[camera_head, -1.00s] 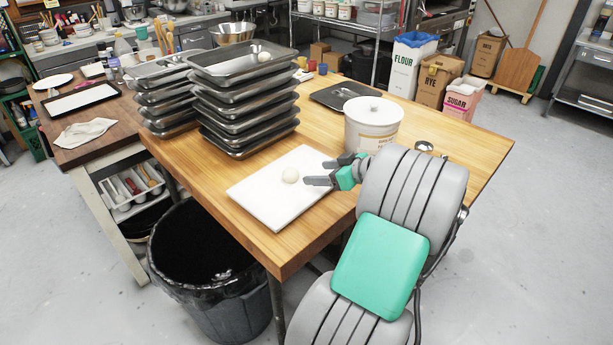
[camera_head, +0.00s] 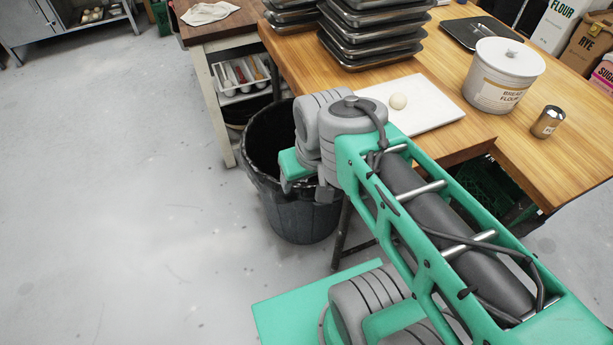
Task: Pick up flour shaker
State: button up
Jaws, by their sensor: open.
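My gripper (camera_head: 306,188) is at the left end of my folded arm, in front of the black bin. It is open, pointing down and partly hidden by my wrist. It is well to the left of the shaker and apart from it, and I see nothing in it.
A white flour tub (camera_head: 495,98) stands left of the shaker. A white board (camera_head: 432,112) with a dough ball (camera_head: 398,101) lies farther left. Stacked trays (camera_head: 370,52) stand behind it. The black bin (camera_head: 262,190) is below the table. Floor at left is clear.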

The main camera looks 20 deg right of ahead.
aim_at(550, 116)
jog(key=z, duration=2.25)
